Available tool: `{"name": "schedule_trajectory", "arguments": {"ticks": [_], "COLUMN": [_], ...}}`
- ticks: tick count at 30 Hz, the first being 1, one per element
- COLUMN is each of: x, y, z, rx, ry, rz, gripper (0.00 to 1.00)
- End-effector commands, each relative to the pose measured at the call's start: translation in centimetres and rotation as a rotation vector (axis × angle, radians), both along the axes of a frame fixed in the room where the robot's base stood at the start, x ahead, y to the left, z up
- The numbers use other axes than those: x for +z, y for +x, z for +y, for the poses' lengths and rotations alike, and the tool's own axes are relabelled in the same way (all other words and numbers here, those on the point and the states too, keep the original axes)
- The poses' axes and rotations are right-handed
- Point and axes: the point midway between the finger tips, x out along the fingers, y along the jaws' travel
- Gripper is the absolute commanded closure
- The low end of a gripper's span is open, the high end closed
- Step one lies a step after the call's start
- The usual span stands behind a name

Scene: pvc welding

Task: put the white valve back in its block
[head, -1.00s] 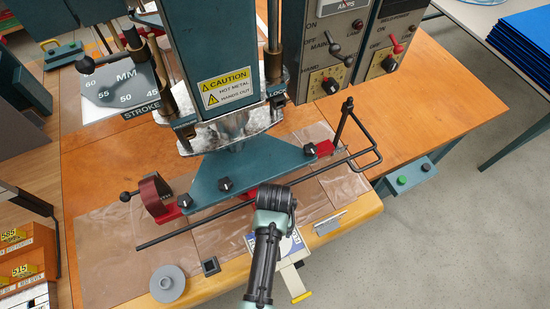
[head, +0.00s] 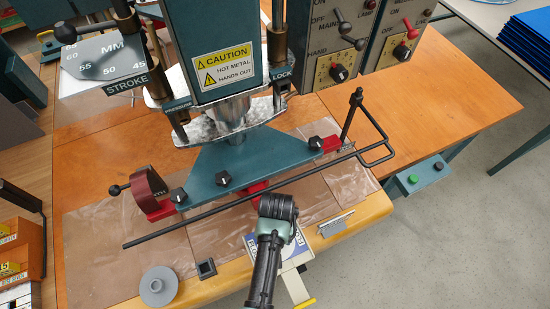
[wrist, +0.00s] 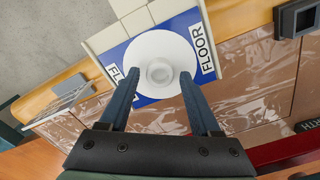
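The white valve (wrist: 158,48) shows in the wrist view as a round white disc with a raised hub at its middle. It lies over a blue-and-white card lettered FLOOR (wrist: 208,40). My gripper (wrist: 159,74) is open over it, one finger on each side of the hub with gaps between; the fingertips overlap the disc's lower edge. In the head view my gripper (head: 277,208) points down above the table's front edge and hides the valve. A small dark square block with a recess (head: 206,268) sits to the left; it also shows at upper right in the wrist view (wrist: 298,18).
A grey disc with a hub (head: 158,286) lies left of the block. A long dark rod (head: 200,219) and the teal welding press plate (head: 215,175) stand behind my gripper. A small metal piece (head: 336,225) lies to the right. Clear sheet covers the table front.

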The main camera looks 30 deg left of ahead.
Motion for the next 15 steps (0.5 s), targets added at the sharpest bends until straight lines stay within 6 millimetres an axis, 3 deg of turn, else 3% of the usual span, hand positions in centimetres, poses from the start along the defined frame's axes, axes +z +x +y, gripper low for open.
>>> {"name": "schedule_trajectory", "arguments": {"ticks": [1,10,15], "x": [0.01,0.01,0.02], "y": [0.00,-0.01,0.01], "z": [0.00,-0.01,-0.01], "rx": [0.000,0.000,0.000], "ry": [0.000,0.000,0.000], "rz": [0.000,0.000,0.000], "gripper": [0.47,1.00,1.00]}}
